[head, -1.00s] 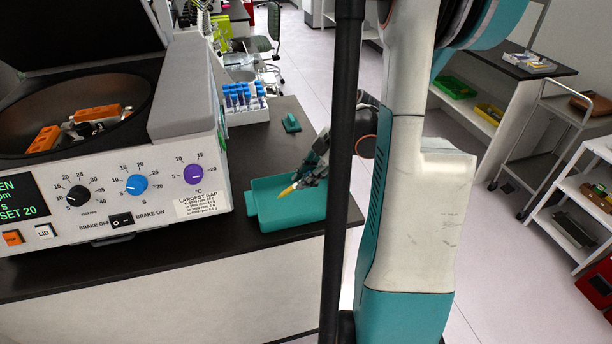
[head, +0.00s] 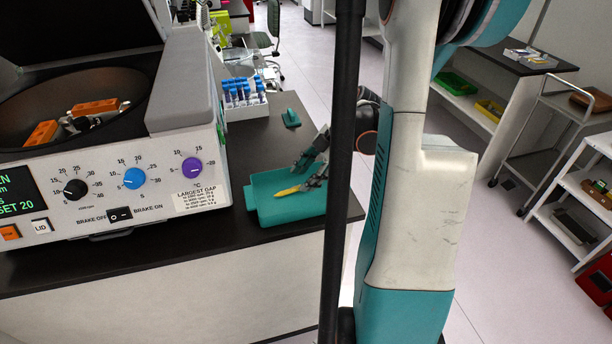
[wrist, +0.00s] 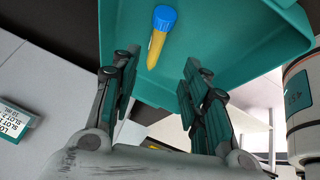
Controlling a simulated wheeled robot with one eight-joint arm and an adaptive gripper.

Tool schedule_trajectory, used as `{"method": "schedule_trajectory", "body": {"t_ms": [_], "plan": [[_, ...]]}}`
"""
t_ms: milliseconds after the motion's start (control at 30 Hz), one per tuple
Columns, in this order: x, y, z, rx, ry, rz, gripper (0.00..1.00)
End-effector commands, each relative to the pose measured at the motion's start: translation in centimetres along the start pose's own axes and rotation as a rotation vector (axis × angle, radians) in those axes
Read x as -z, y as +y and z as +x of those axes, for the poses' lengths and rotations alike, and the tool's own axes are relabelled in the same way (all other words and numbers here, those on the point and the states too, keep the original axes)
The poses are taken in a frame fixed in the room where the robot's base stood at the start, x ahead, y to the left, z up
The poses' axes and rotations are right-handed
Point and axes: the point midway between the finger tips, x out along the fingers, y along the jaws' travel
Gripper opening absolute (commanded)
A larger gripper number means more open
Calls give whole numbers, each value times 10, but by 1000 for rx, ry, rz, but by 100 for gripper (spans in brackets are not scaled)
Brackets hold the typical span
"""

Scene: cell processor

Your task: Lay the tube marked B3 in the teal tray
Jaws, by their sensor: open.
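The teal tray (head: 262,212) sits on the dark bench beside the centrifuge. A yellow tube (head: 287,191) lies in it; the wrist view shows the tube (wrist: 155,46) with its blue cap, on the tray floor. No B3 mark is readable on it. My gripper (head: 303,174) is at the tray's right side, partly behind a dark pole. In the wrist view my gripper (wrist: 157,72) has its fingers spread wide, with nothing held between them, and the tube lies just beyond the fingertips.
The open centrifuge (head: 183,95) with orange buckets fills the left. A white rack (head: 246,109) of blue-capped tubes stands behind the tray. A small teal piece (head: 291,118) lies on the bench near the rack.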

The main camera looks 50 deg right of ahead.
Motion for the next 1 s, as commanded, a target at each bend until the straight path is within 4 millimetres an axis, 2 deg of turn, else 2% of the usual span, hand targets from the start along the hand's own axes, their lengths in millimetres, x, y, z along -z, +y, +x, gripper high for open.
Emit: {"method": "schedule_trajectory", "body": {"t_ms": [533,700,1000], "plan": [[0,0,-97,0,0,3,42],[0,0,-112,0,0,1,42],[0,0,-115,0,0,0,42]]}}
